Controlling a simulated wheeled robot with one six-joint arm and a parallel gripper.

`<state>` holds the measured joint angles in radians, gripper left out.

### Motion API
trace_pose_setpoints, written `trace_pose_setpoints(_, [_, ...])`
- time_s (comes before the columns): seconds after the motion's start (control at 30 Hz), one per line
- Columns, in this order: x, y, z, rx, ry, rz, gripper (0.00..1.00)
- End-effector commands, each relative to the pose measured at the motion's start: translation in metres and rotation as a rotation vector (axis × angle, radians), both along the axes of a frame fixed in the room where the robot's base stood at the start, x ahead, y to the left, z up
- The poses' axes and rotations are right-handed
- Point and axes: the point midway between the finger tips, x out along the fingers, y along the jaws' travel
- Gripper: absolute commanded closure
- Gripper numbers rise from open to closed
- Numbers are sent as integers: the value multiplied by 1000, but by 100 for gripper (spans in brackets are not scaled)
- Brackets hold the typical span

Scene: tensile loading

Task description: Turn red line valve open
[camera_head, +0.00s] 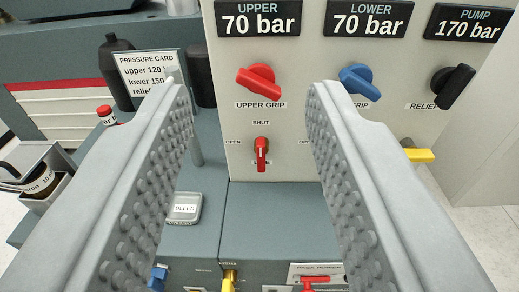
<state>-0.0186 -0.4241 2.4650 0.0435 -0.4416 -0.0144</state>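A small red valve handle (261,153) is on the pale panel (290,190). Its lever stands upright, in line with the SHUT label above it; an OPEN label is to its left. Text below it is partly covered by the handle. A larger red knob (258,80) labelled UPPER GRIP sits above it. My gripper (248,88) is open and empty. Its two grey studded fingers reach in from the lower left and lower right, and the red handle shows in the gap between them. The right finger hides part of the panel beside the valve.
A blue knob (356,79), a black RELIEF knob (452,85) and a yellow handle (419,155) are to the right. A pressure card (148,73), dark bottles and a small labelled dish (185,208) are left. A red lever (316,281) is below.

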Motion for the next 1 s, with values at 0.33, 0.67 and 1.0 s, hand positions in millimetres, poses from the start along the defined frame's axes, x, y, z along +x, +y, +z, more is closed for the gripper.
trace_pose_setpoints(0.33, [59,2,-86,2,-2,-12,62])
trace_pose_setpoints(0.67, [93,2,-170,-4,-9,-28,62])
trace_pose_setpoints(1.0, [107,3,-254,-18,-20,-45,62])
